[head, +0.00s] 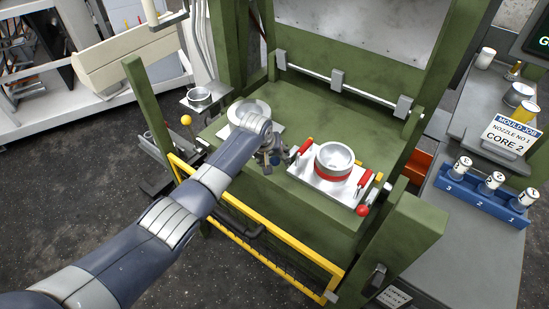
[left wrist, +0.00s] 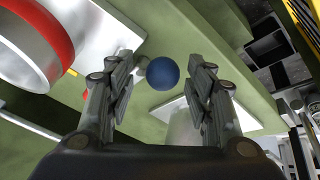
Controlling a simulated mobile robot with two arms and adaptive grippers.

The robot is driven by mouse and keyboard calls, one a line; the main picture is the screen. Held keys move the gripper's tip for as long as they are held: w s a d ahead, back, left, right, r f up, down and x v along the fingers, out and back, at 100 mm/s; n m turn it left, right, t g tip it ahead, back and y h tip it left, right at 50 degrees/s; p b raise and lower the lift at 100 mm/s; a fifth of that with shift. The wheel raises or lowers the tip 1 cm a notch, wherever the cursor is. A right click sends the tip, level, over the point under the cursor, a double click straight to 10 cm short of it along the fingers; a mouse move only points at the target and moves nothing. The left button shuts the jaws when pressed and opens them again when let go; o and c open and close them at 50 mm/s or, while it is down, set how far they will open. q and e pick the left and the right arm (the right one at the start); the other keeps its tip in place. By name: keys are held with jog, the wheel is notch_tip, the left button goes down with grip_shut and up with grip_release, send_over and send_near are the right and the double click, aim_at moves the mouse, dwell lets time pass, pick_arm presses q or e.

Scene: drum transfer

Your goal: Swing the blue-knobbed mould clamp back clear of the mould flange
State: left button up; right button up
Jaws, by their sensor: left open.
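The blue knob (left wrist: 162,73) of the mould clamp shows in the left wrist view, between the fingertips of my left gripper (left wrist: 160,66). The fingers are open with gaps beside the knob; I cannot tell whether the knob is at fingertip depth. In the head view my left gripper (head: 271,153) is left of the mould (head: 334,158) and hides most of the blue-knobbed clamp. The mould is a silver cylinder with a red band on a white plate (head: 305,174). Its red band (left wrist: 50,22) shows at the upper left in the left wrist view. My right gripper is out of view.
Red-handled clamps (head: 366,179) flank the mould, with a red ball knob (head: 362,210) in front. A yellow rail guard (head: 270,235) runs along the front. The green press bed (head: 350,118) behind the mould is clear.

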pick_arm(q)
jog(key=v, duration=1.2)
